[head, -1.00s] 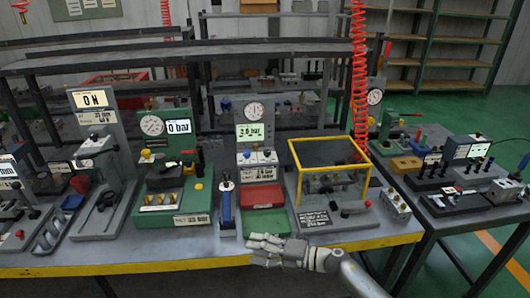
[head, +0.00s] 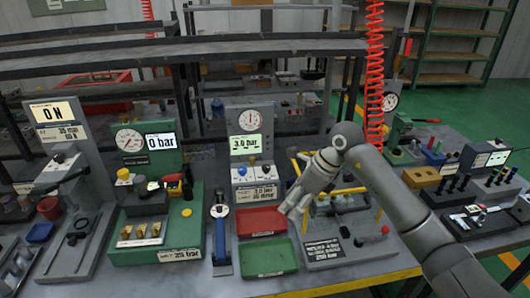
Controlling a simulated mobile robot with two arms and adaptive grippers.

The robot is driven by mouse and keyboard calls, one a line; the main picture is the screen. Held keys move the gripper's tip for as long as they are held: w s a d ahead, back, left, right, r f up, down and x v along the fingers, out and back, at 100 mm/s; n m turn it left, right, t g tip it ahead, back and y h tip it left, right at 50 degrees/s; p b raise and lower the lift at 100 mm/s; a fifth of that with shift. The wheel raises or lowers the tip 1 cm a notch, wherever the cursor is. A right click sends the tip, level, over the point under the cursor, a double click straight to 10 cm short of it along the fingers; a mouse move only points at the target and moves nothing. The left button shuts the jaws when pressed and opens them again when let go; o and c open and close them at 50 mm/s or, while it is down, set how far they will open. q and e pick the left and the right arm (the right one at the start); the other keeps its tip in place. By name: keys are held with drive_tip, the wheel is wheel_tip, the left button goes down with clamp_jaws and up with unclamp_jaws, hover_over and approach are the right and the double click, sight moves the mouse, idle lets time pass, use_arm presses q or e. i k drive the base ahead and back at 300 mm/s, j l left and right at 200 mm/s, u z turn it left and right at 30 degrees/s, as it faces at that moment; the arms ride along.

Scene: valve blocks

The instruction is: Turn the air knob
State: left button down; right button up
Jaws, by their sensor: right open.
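No label reading "air" is legible, so I cannot tell which knob is the air knob. A yellow knob (head: 123,174) is on the green 0 bar station (head: 182,236). My right gripper (head: 291,205) is open and empty, right of and below the blue knobs, apart from them, in front of the yellow-framed fixture (head: 364,190). My right arm hides part of that fixture. My left gripper is not in view.
A red tray (head: 262,222) and a green tray (head: 268,257) lie below the blue-knob panel. A blue-handled tool (head: 221,240) stands left of them. A red coiled hose (head: 374,75) hangs behind my right arm. Several other stations crowd the bench.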

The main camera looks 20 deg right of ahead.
sight(266, 168)
drive_tip(key=i+l, duration=0.15)
drive_tip(key=i, duration=0.25)
drive_tip(key=i+l, duration=0.2)
drive_tip(key=i, duration=0.25)
